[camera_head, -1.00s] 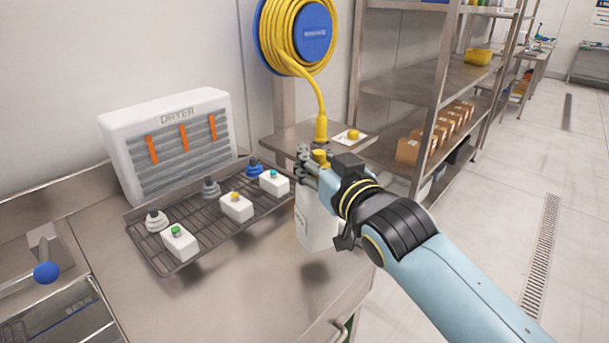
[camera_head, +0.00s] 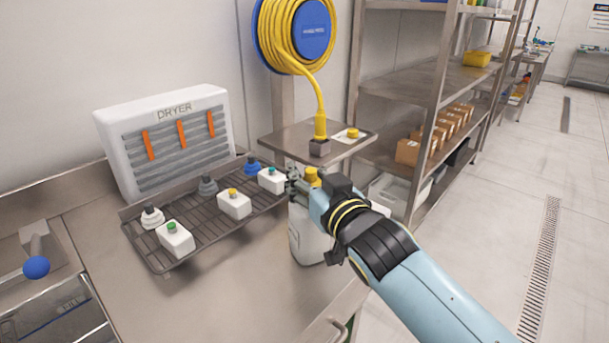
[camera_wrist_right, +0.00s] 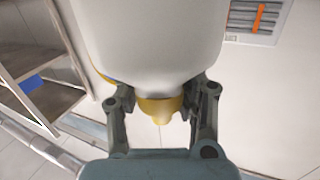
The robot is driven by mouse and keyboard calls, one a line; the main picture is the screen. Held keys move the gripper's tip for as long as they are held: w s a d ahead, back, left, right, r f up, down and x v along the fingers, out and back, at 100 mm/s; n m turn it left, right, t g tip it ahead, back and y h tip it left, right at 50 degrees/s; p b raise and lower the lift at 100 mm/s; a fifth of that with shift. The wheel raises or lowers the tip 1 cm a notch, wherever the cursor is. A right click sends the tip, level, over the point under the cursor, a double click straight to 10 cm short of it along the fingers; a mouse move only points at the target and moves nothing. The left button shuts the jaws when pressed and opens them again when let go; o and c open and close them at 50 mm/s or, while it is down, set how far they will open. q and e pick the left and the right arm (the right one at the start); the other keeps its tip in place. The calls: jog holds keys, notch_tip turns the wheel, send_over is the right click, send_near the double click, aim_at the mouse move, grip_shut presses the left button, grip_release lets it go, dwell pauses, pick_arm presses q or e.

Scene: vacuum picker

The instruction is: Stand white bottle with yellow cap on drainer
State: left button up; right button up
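The white bottle (camera_head: 308,238) with a yellow cap (camera_head: 311,176) is upright over the counter, right of the drainer. My right gripper (camera_head: 303,190) is shut on it near the neck. In the right wrist view, the fingers lie on both sides of the yellow cap (camera_wrist_right: 158,110), with the white bottle body (camera_wrist_right: 150,40) beyond. I cannot tell whether its base touches the counter. The drainer (camera_head: 205,234) is a dark wire rack in front of the white dryer. My left gripper is not in view.
The drainer holds white containers with green (camera_head: 175,238), yellow (camera_head: 234,205) and teal caps (camera_head: 271,181), and several nozzle-like pieces along its back. The dryer (camera_head: 115,145) stands behind. A raised steel shelf (camera_head: 290,137) and yellow hose (camera_head: 320,105) are behind the bottle. The front counter (camera_head: 230,295) is clear.

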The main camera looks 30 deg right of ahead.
jog(key=o, duration=0.4)
jog(key=shift+r, duration=0.25)
jog(key=s, duration=0.4)
jog(key=s+b, duration=0.1)
jog(key=s, duration=0.7)
jog(key=shift+a+r, duration=0.15)
jog(key=shift+a, duration=0.1)
